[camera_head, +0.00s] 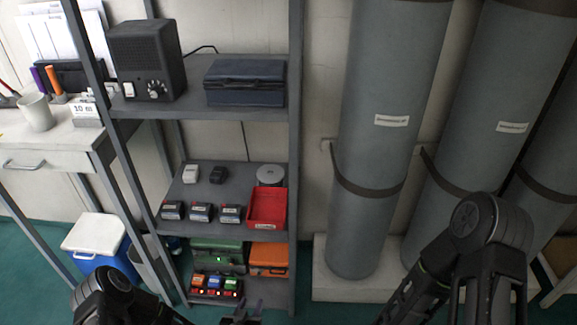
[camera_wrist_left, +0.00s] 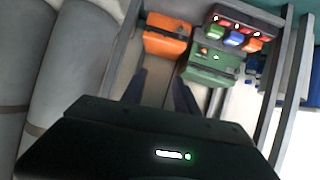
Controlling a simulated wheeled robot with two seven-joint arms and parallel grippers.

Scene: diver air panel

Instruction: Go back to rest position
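My left gripper (camera_head: 246,308) is at the bottom edge of the head view, in front of the shelf rack's lowest level. In the left wrist view its two dark fingers (camera_wrist_left: 160,90) stand apart with nothing between them. It is open and empty. Beyond the fingers are an orange case (camera_wrist_left: 167,42) and a green case (camera_wrist_left: 212,65), apart from the gripper. My right arm shows at the lower right of the head view, in front of the grey cylinders. Its gripper is out of the picture.
The shelf rack (camera_head: 200,128) holds a black radio (camera_head: 147,62), a blue case (camera_head: 245,82), a red bin (camera_head: 267,208) and several small devices. Tall grey cylinders (camera_head: 385,130) stand at right. A desk (camera_head: 40,135) with a mug (camera_head: 37,112) and a blue-white cooler (camera_head: 95,245) are at left.

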